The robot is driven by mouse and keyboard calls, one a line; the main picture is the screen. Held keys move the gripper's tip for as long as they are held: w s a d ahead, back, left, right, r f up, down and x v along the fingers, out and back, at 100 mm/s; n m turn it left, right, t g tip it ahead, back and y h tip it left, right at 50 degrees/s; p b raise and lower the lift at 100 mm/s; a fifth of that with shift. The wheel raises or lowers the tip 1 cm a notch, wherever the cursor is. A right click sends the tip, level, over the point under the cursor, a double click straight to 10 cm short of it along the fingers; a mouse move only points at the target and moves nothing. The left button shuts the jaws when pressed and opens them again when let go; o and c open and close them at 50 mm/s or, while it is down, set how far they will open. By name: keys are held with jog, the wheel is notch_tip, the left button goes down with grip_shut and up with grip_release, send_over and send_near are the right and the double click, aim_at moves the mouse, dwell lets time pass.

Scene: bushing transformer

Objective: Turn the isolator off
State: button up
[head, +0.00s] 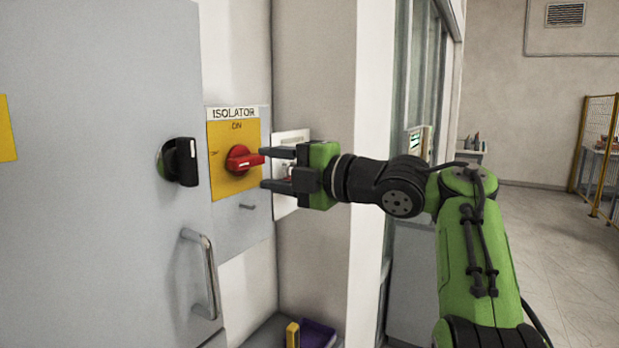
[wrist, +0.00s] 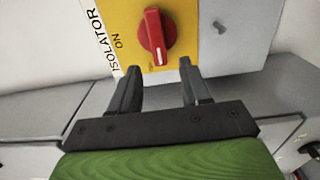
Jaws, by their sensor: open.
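The isolator is a red rotary knob (head: 240,159) on a yellow plate (head: 222,184) on a grey wall box, under a label reading "ISOLATOR" with "ON" below it. In the wrist view the red knob (wrist: 153,36) lies just beyond the fingertips, its bar pointing toward the "ON" mark or across from it; I cannot tell which end is the pointer. My gripper (head: 264,168) is open, its two dark fingers at the right of the knob in the head view. In the wrist view my gripper (wrist: 158,68) has nothing between its fingers, and the knob appears uncovered.
A grey cabinet door (head: 90,200) at left has a black rotary handle (head: 181,161) and a metal pull handle (head: 204,272) close to the isolator. A white panel (head: 287,205) is behind my gripper. A yellow object (head: 292,335) sits low down. Open floor lies at right.

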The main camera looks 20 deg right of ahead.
jog(key=v, duration=0.9)
jog(key=shift+s+b, duration=0.25)
jog(key=shift+b, duration=0.05)
